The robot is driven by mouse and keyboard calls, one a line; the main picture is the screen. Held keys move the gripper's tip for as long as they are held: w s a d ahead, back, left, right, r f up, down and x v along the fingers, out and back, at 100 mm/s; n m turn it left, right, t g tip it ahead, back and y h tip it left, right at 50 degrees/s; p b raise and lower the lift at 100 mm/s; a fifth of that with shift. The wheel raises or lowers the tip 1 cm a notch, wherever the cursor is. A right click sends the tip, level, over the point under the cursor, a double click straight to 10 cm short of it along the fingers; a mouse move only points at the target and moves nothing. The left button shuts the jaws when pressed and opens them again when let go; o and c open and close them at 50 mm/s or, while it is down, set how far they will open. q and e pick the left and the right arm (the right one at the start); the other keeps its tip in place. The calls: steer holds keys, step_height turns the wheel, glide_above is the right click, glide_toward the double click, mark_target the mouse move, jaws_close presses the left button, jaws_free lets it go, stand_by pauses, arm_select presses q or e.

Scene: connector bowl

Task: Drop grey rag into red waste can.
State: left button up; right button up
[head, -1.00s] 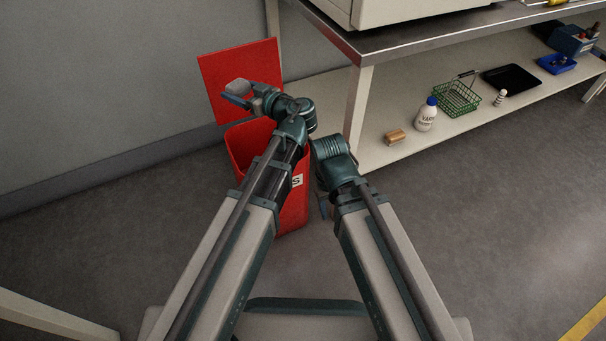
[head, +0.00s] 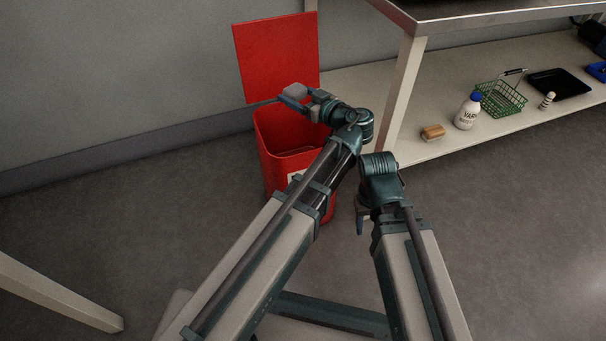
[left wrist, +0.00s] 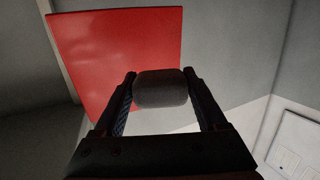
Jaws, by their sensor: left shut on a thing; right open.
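The grey rag (head: 294,91) is a small rounded grey bundle. My left gripper (head: 291,97) is shut on it and holds it over the rear part of the red waste can's opening. In the left wrist view the rag (left wrist: 161,88) sits between the two fingertips. The red waste can (head: 276,170) stands on the floor with its lid (head: 277,57) raised upright behind the opening. The lid (left wrist: 112,52) also shows in the left wrist view. My left arm hides part of the can's right side. My right gripper (head: 362,218) is open and empty, hanging low right of the can.
A metal-topped bench (head: 480,20) stands to the right of the can. A grey wall is behind the can.

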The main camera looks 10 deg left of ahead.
arm_select(q)
steer(key=shift+f, duration=0.2)
steer(key=shift+f, duration=0.15)
step_height(320, 180, down, 6)
steer(key=b, duration=0.5)
steer(key=shift+b, duration=0.4)
steer(key=shift+r, duration=0.2)
steer(key=o, duration=1.3)
steer(key=shift+c, duration=0.2)
steer(key=shift+s, duration=0.1)
